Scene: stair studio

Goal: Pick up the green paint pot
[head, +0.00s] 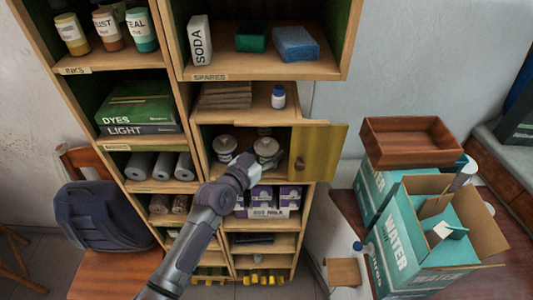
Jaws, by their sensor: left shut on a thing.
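Two pale paint pots with light lids stand in an open cubby in the middle of the shelf unit, a left pot (225,146) and a right pot (266,148). Their colour bands are too small to read, so I cannot tell green by colour. My left gripper (256,164) reaches up from below to the front of the right pot and is shut on it. The gripper hides the pot's lower part, and I cannot tell whether it is lifted off the shelf. My right gripper is not in view.
The cubby's yellow door (325,150) stands open to the right. Purple cartons (270,204) stand just below the cubby. A small white bottle with a blue cap (278,98) stands above. A brown tray (410,141) and teal boxes (400,235) are at the right.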

